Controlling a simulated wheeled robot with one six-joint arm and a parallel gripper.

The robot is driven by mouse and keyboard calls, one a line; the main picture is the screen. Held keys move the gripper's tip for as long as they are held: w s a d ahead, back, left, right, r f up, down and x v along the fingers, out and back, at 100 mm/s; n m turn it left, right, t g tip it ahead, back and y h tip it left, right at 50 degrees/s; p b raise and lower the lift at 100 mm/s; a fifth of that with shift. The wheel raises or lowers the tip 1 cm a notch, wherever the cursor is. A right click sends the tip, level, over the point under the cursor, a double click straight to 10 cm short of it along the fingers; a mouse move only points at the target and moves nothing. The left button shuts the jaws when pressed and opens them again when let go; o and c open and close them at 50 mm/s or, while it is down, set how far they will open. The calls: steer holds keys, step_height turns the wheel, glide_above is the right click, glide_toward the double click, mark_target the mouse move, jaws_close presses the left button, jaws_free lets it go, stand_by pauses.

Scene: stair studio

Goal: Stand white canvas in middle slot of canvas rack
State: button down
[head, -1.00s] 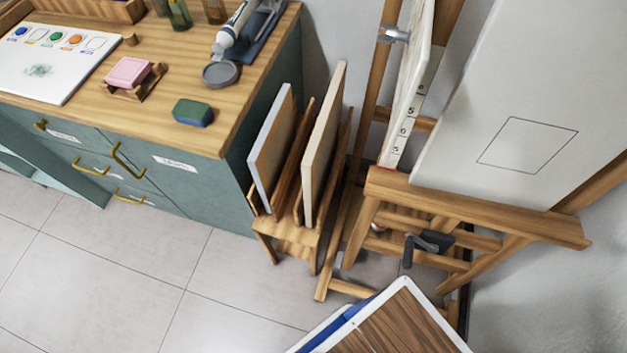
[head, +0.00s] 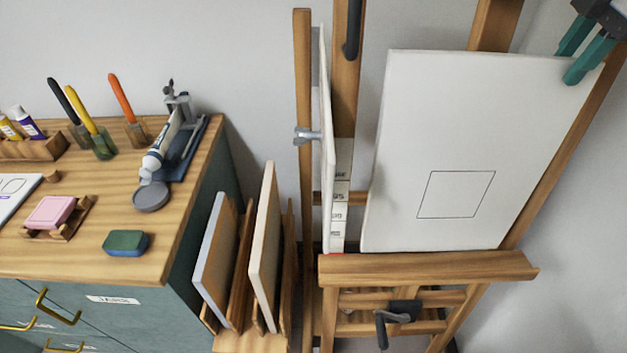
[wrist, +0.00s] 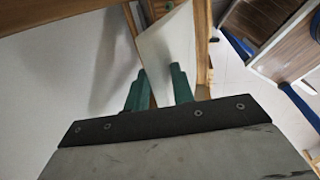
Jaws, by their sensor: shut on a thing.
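The white canvas (head: 430,130), with a thin square outline drawn on it, stands upright on the ledge of the wooden easel (head: 425,267). My gripper (head: 577,60) is at the canvas's upper right corner in the head view, its teal fingers shut on the edge. In the wrist view the canvas (wrist: 168,45) shows as a pale slab between the fingers (wrist: 155,92). The wooden canvas rack (head: 245,343) stands left of the easel. It holds a grey-edged canvas (head: 212,255) at left and a cream-edged canvas (head: 264,245) further right, with a wooden divider between. Its lower part is cut off.
A thin white panel (head: 327,150) with a clamp stands edge-on between rack and easel. The easel crank (head: 395,318) juts forward below the ledge. The teal cabinet (head: 190,270) stands close left of the rack, its top bearing a sponge (head: 125,242), paint tube and pens.

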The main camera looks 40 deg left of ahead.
steer(key=shift+s+d+r, duration=0.1)
steer(key=shift+s+r, duration=0.05)
steer(key=shift+r, duration=0.2)
steer(key=shift+s+d+r, duration=0.15)
steer(key=shift+s+d, duration=0.1)
steer(key=shift+s, duration=0.05)
steer(key=s+d+r, duration=0.1)
steer(key=s+d, duration=0.3)
steer(key=s, duration=0.1)
steer(key=shift+s+d+r, duration=0.15)
steer(key=shift+s+r, duration=0.2)
steer(key=shift+s, duration=0.05)
stand_by(0.5)
steer(key=shift+s, duration=0.15)
stand_by(0.3)
